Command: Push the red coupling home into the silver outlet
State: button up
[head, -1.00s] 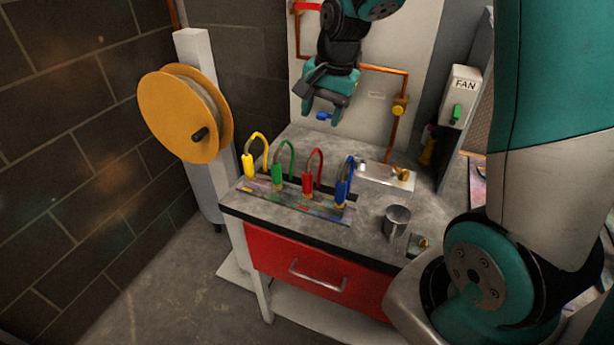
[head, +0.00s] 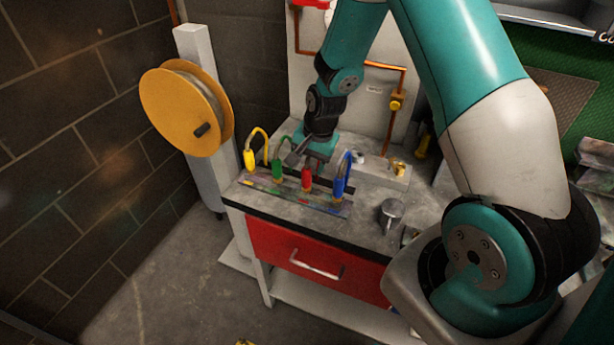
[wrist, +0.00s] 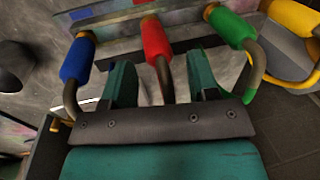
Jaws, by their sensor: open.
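The red coupling (head: 307,180) stands upright in the rack (head: 330,208) on the bench, between the green coupling (head: 278,170) and the blue coupling (head: 339,186). My gripper (head: 312,164) is just behind and above it. In the wrist view, the open fingers of my gripper (wrist: 160,82) lie either side of the hose below the red coupling (wrist: 155,38), with gaps on both sides. A small silver outlet (head: 360,157) shows on the pale block (head: 377,174) behind right; my arm partly crowds that area.
The yellow coupling (head: 250,160) stands at the rack's left end. A metal cup (head: 391,213) stands at the right front of the bench. A brass fitting (head: 399,168) is on the block. A hose reel (head: 185,110) is at the left.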

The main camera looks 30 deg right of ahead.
jog(key=shift+a+f, duration=0.1)
jog(key=shift+f, duration=0.5)
jog(key=shift+w, duration=0.1)
grip_shut()
jog(key=shift+r, duration=0.1)
